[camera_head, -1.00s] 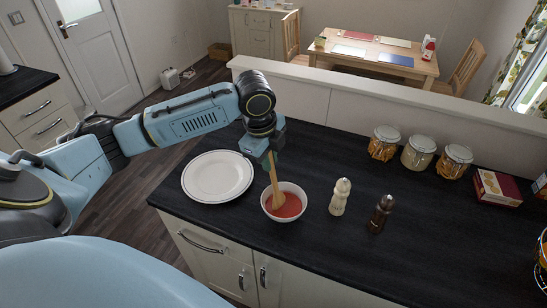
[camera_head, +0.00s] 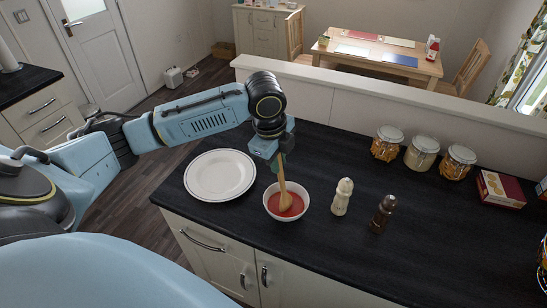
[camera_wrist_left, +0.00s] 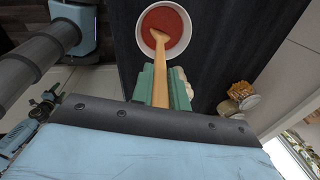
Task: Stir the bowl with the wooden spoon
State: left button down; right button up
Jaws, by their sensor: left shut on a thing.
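A white bowl (camera_head: 271,213) with red contents stands on the dark worktop near its front edge. The wooden spoon (camera_head: 284,190) stands nearly upright with its head in the red contents, toward the middle of the bowl. My left gripper (camera_head: 277,163) is shut on the spoon's handle above the bowl. In the left wrist view the green fingers (camera_wrist_left: 161,88) hold the handle, and the spoon (camera_wrist_left: 160,60) reaches into the bowl (camera_wrist_left: 143,42). Whether the spoon touches the bowl's bottom is hidden. My right gripper is not in view.
A white plate (camera_head: 220,175) lies left of the bowl. A cream mill (camera_head: 342,197) and a brown mill (camera_head: 382,214) stand to its right. Jars (camera_head: 422,154) and a box (camera_head: 500,189) stand farther right. The worktop (camera_head: 325,160) behind the bowl is clear.

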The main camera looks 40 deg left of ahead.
pick_arm(q)
jog(key=shift+w+a, duration=0.1)
jog(key=shift+w, duration=0.3)
jog(key=shift+s, duration=0.45)
jog(key=shift+w, duration=0.35)
jog(key=shift+w+a, duration=0.1)
jog(key=shift+w, duration=0.15)
notch_tip(320, 180, up, 10)
jog(key=shift+s+a+f, duration=0.2)
jog(key=shift+s, duration=0.25)
dwell(0.5)
